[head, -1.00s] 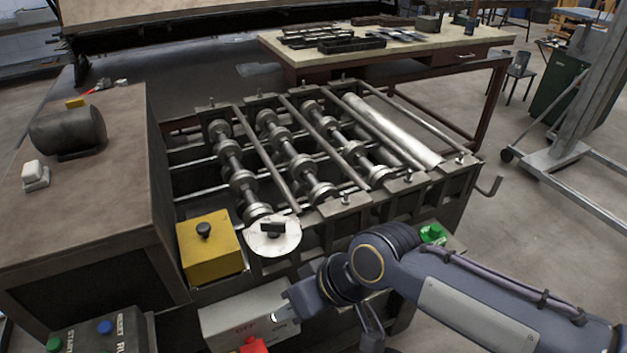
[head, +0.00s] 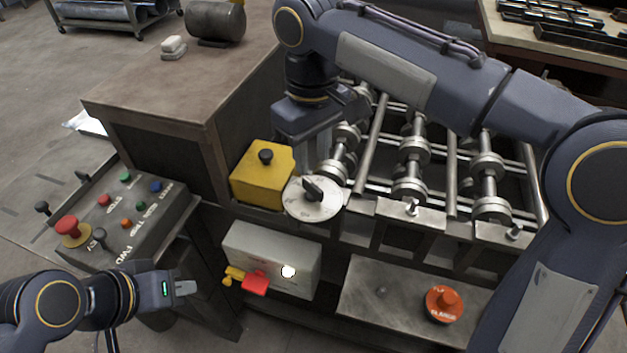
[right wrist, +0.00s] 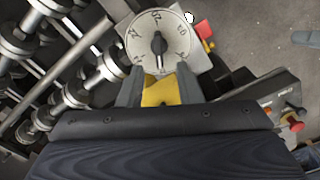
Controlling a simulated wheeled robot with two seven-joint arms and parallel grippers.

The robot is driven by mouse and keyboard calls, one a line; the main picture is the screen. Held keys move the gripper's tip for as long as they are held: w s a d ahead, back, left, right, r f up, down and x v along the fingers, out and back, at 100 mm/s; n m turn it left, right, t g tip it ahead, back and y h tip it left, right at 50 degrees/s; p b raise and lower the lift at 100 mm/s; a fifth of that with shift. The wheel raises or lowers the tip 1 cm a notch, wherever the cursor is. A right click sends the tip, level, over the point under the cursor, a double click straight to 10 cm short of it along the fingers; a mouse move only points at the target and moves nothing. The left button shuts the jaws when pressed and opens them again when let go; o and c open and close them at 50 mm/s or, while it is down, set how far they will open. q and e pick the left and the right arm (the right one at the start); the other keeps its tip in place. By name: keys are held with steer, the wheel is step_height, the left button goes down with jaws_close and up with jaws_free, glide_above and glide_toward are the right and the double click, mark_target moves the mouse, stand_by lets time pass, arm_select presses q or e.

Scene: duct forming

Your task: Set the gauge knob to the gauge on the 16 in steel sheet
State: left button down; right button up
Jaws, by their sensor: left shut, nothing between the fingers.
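The gauge knob (head: 312,188) is a black bar handle on a round white dial at the front corner of the roller machine. In the right wrist view the dial (right wrist: 140,42) carries dark markings around its rim, too small to read surely. The knob (right wrist: 158,44) lies along the picture's vertical there. My right gripper (right wrist: 160,84) is open, its fingers either side of the view of a yellow box and short of the knob, not touching it. My left gripper (head: 184,288) is shut and empty, low at the left. No steel sheet with a readable gauge is in view.
The yellow box (head: 262,176) with a black knob stands beside the dial. A control panel (head: 125,222) with several buttons and a red stop is at left. A grey box (head: 270,258) with a red-and-yellow switch is below. An orange button (head: 443,304) is at lower right.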

mark_target(314, 185)
step_height(314, 185, down, 7)
steer(key=shift+d+b, duration=0.15)
steer(key=shift+b, duration=0.15)
jaws_close()
